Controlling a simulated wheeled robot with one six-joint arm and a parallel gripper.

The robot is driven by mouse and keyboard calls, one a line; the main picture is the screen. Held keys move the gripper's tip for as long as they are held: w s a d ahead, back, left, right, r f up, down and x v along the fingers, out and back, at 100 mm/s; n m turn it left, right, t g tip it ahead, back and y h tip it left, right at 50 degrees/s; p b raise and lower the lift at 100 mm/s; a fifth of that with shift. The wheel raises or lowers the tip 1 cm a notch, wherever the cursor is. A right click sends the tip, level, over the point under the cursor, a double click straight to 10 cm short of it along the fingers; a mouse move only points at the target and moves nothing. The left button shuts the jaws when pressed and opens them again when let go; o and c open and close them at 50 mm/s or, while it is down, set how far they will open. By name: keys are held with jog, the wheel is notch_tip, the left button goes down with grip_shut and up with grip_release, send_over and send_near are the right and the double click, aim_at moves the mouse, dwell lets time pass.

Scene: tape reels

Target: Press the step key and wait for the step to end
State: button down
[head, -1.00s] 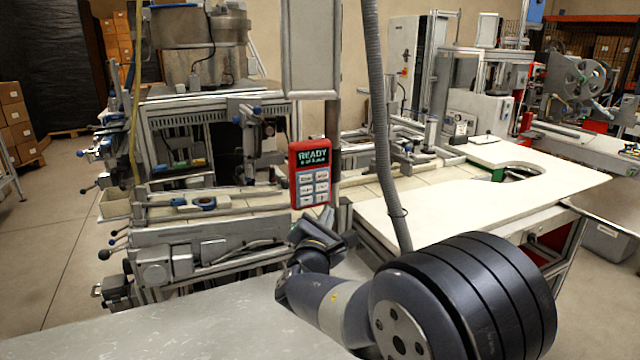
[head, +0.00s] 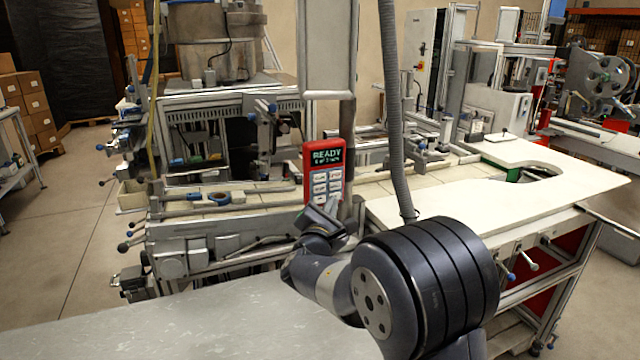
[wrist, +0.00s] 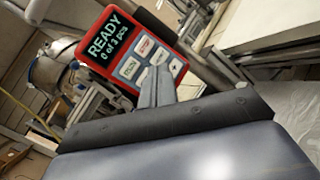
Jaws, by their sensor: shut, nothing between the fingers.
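A red control panel (head: 323,170) with a dark screen and several pale keys hangs at the front of the machine. In the wrist view the panel (wrist: 108,20) is tilted, and its screen (wrist: 108,38) reads "READY" and "0 of 3 pcs". My gripper (wrist: 158,74) is shut and empty, its fingertips in front of the lower keys and hiding part of them. I cannot tell whether the tips touch a key. In the head view my gripper (head: 331,203) is just below the panel, partly hidden by the wrist.
A grey hose (head: 393,120) hangs to the right of the panel. A white worktop (head: 470,190) with a round cutout spreads to the right. A bare grey surface (head: 190,325) lies in front. Floor is open at the left.

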aim_at(320, 189)
jog(key=shift+w+a, duration=0.25)
jog(key=shift+w, duration=0.35)
jog(key=shift+w+a, duration=0.25)
jog(key=shift+w, duration=0.4)
jog(key=shift+w+a, duration=0.25)
jog(key=shift+w, duration=0.35)
dwell(0.6)
jog(key=shift+w+a, duration=0.15)
jog(key=shift+w, duration=0.25)
